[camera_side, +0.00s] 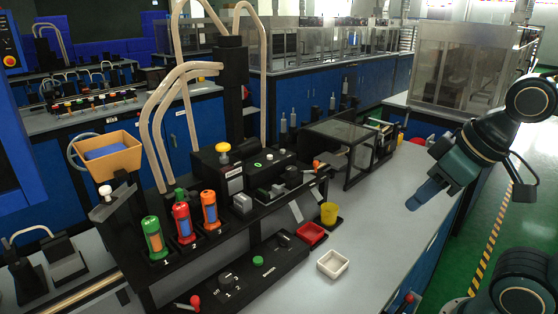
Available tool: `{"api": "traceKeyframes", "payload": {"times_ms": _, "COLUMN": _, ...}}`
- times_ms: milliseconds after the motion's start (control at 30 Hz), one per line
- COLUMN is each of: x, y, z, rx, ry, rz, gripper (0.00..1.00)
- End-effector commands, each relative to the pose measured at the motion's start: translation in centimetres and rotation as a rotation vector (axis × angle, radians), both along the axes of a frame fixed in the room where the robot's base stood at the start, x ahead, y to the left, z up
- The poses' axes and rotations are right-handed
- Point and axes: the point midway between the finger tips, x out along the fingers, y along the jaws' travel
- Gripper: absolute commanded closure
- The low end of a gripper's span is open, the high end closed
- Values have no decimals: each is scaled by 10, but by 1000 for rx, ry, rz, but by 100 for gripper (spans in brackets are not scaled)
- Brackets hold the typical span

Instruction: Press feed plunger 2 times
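A yellow round-topped plunger knob (222,149) stands upright on a black box in the middle of the workstation. A white-topped knob (105,191) stands at the left end. No readable label shows which one is the feed plunger. My gripper (420,197) hangs over the grey table at the right, pointing down and left. It is well apart from both knobs and touches nothing visible. Its bluish fingers appear close together, but the gap between them is not clear. No held thing shows.
Green, red and orange cylinders (182,222) stand in numbered places. A black-framed clear cover (345,140), a yellow cup (329,213), a red tray (311,233) and a white tray (333,264) lie between gripper and workstation. Pale hoses arch above. The table (385,235) is clear at right.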

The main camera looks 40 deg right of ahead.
Motion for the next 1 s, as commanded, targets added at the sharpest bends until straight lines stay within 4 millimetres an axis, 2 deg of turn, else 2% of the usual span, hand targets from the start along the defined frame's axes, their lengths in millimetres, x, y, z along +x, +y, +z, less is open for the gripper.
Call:
{"api": "traceKeyframes", "payload": {"times_ms": 33, "x": 0, "y": 0, "z": 0, "rx": 0, "ry": 0, "rz": 0, "gripper": 77}}
{"api": "traceKeyframes", "payload": {"times_ms": 133, "x": 0, "y": 0, "z": 0, "rx": 0, "ry": 0, "rz": 0, "gripper": 97}}
{"api": "traceKeyframes", "payload": {"times_ms": 167, "x": 0, "y": 0, "z": 0, "rx": 0, "ry": 0, "rz": 0, "gripper": 100}}
{"api": "traceKeyframes", "payload": {"times_ms": 1000, "x": 0, "y": 0, "z": 0, "rx": 0, "ry": 0, "rz": 0, "gripper": 100}}
